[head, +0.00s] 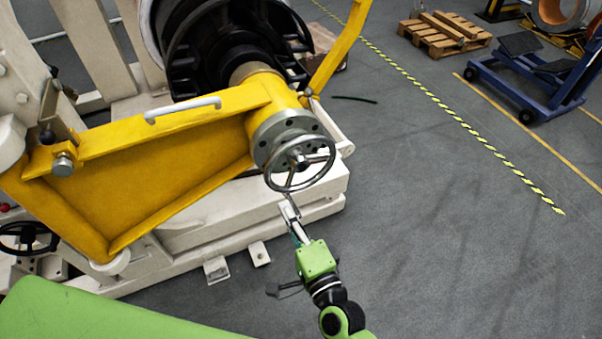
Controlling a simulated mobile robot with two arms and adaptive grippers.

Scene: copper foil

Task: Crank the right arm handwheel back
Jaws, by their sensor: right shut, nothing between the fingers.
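The handwheel (331,163) is a grey metal ring with spokes and a hub, mounted on a round grey flange at the end of the yellow arm (190,140). My right gripper (287,203) reaches up from below, its fingertips close to the lower rim of the wheel. It is shut with nothing between the fingers. I cannot tell whether the tips touch the rim. My left gripper is not in view.
A white machine base (230,222) stands behind my right gripper. A black handwheel (28,238) is at the far left. A wooden pallet (444,34) and a blue cart (535,75) are at the upper right.

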